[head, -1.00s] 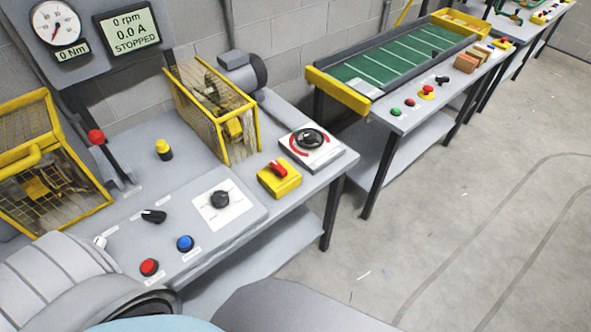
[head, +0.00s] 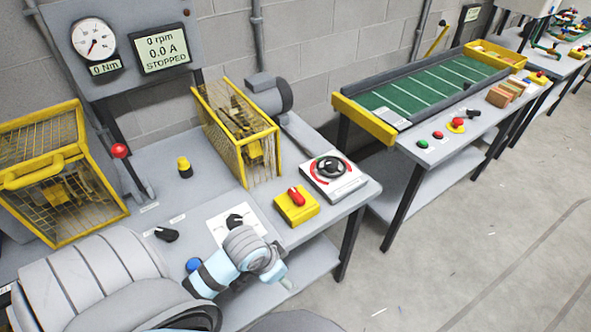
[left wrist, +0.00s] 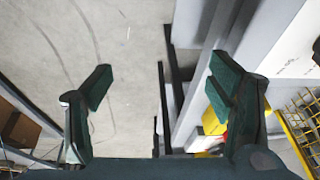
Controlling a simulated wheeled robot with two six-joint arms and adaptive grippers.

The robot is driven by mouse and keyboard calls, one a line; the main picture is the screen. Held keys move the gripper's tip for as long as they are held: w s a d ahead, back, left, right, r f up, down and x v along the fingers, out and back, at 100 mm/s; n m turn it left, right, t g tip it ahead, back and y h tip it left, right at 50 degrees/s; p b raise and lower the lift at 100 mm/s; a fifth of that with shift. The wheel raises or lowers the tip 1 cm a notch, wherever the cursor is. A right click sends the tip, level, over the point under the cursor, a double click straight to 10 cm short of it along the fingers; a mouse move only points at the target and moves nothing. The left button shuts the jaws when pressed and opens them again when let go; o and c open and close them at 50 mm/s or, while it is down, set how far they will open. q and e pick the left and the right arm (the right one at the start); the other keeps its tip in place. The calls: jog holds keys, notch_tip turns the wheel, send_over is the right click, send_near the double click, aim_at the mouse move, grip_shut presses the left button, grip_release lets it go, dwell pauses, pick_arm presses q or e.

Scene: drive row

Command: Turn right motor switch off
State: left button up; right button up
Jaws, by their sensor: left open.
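A yellow switch box with a red rotary handle (head: 296,205) sits near the front right of the motor bench. In the left wrist view, yellow and red parts that look like this box (left wrist: 212,122) show partly behind one finger. A black knob on a white plate (head: 235,221) and another black knob (head: 166,234) are farther left. My left arm reaches over the bench front, its wrist left of and below the yellow box. My left gripper (left wrist: 160,88) is open and empty, its fingers wide apart. My right gripper is not in view.
A red and black dial unit (head: 332,170) stands right of the yellow box. A yellow wire cage (head: 245,140) is behind it. The display (head: 160,50) reads 0 rpm, 0.0 A, STOPPED. A second bench with a green belt (head: 430,90) stands to the right. Floor in front is clear.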

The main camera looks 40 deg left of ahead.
pick_arm(q)
jog(key=w+a+r+m, duration=0.1)
jog(key=w+a+r, duration=0.65)
jog(key=w, duration=0.35)
jog(key=h, duration=0.1)
send_near(296, 194)
jog(key=b+x, duration=0.2)
jog(key=x, duration=0.7)
jog(key=shift+f+b, duration=0.15)
jog(key=shift+b, duration=0.15)
jog(key=shift+s+t, duration=0.1)
jog(key=shift+t, duration=0.2)
jog(key=c, duration=1.2)
